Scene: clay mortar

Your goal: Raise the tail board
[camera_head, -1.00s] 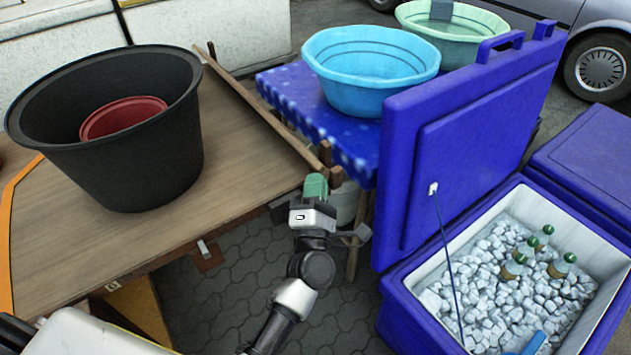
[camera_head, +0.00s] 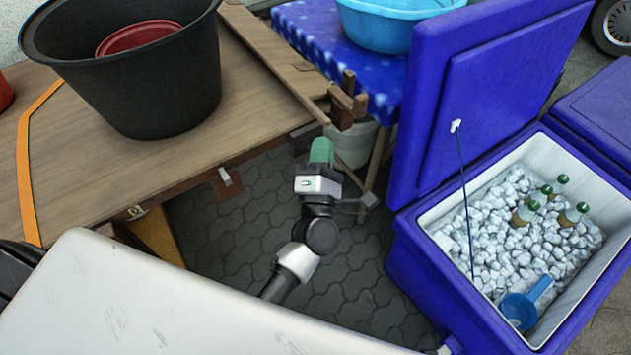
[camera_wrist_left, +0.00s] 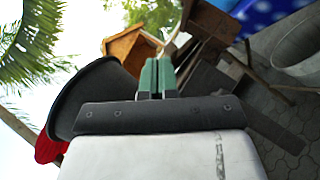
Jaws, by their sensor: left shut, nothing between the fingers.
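A wooden cart bed (camera_head: 110,160) fills the left of the head view. A long wooden board (camera_head: 275,60) lies along its right edge, with short wooden blocks (camera_head: 345,105) at its near end. I cannot tell for certain which part is the tail board. My left gripper (camera_head: 321,150), with green fingertips, is shut and empty just below and left of these blocks, pointing up. In the left wrist view its fingers (camera_wrist_left: 156,78) are together, with dark wooden boards (camera_wrist_left: 210,85) to their right. My right gripper is not in view.
A large black tub (camera_head: 145,95) with a red basin (camera_head: 138,37) stands on the bed. A blue cooler (camera_head: 420,275) of ice and bottles is on the right, its lid (camera_head: 480,90) raised. A blue-covered table (camera_head: 320,35) stands behind. Paving is clear around my left arm.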

